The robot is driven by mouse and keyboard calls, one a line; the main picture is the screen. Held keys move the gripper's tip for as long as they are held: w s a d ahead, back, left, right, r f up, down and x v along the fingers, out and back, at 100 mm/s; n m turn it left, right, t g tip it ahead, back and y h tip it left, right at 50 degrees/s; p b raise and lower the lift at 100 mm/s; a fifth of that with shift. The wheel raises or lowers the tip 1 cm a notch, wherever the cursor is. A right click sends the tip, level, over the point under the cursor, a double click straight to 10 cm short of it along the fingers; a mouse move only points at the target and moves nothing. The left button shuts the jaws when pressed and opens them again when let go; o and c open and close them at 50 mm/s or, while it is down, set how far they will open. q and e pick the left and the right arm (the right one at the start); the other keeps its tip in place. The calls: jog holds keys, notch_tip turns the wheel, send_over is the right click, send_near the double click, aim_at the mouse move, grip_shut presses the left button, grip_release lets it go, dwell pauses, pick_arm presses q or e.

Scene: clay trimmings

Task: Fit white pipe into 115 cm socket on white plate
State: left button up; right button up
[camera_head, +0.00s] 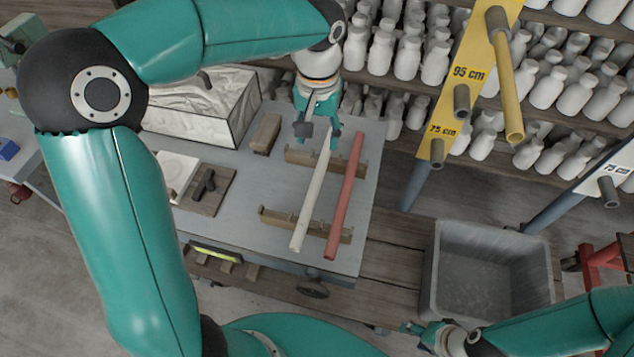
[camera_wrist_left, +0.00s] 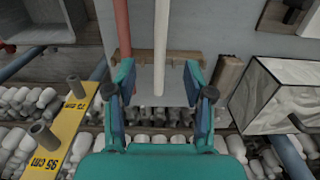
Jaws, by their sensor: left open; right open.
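The white pipe (camera_head: 312,195) lies across two notched wooden rests on the grey table, left of and apart from the red pipe (camera_head: 346,195). My left gripper (camera_head: 318,130) is open at the white pipe's far end. My right gripper (camera_head: 425,333) is open and empty at the bottom.
A yellow plate (camera_head: 462,95) with 95 cm and 75 cm sockets holds a yellow pipe (camera_head: 508,90). A grey bin (camera_head: 490,275) stands right of the table (camera_head: 235,225). Shelves of white bottles (camera_head: 405,55) line the back. A wrapped block (camera_head: 205,120) sits on the table.

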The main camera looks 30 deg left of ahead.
pick_arm(q)
send_over(317, 178)
notch_tip(317, 178, down, 9)
jog(key=shift+d+f, duration=0.15)
jog(key=shift+s+f+p, duration=0.1)
jog(key=shift+f+p, duration=0.5)
jog(key=shift+f, duration=1.95)
grip_shut()
